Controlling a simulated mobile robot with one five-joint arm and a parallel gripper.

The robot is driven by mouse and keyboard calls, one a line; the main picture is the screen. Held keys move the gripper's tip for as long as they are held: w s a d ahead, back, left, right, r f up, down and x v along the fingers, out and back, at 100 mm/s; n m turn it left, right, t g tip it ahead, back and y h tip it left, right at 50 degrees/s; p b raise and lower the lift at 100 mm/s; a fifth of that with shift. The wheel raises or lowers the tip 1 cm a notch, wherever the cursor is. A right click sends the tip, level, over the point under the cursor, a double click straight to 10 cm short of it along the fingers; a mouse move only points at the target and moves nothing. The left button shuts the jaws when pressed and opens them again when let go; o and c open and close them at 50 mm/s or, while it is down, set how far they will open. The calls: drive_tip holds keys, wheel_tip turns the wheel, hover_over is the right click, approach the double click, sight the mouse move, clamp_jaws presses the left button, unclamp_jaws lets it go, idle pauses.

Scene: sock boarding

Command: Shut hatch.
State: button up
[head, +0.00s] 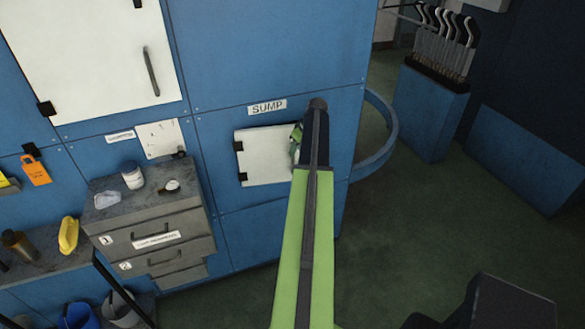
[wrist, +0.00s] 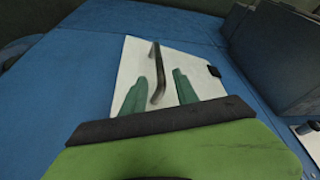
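A white square hatch (head: 262,157) sits on the blue wall under a SUMP label (head: 267,107), with dark hinges on its left edge. It looks nearly flat to the wall; I cannot tell whether it stands slightly ajar. My gripper (head: 297,141) is at its right side, partly hidden by my arm. In the wrist view the hatch (wrist: 133,62) shows with a dark bar handle (wrist: 157,72). My gripper (wrist: 158,80) is open there, its two green fingers apart on either side of the handle. I cannot tell whether they touch it.
A larger white door (head: 95,55) with a handle is at upper left. A grey drawer unit (head: 150,225) with a jar on top juts out left of the hatch. A blue ring-shaped rail (head: 392,125) curves out at the wall's right edge. Dark floor (head: 410,220) is open at right.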

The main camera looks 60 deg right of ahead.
drive_tip(key=b+x, duration=0.4)
drive_tip(key=x, duration=0.2)
drive_tip(key=shift+w+f, duration=0.1)
clamp_jaws()
idle(1.1)
drive_tip(key=shift+w, duration=0.1)
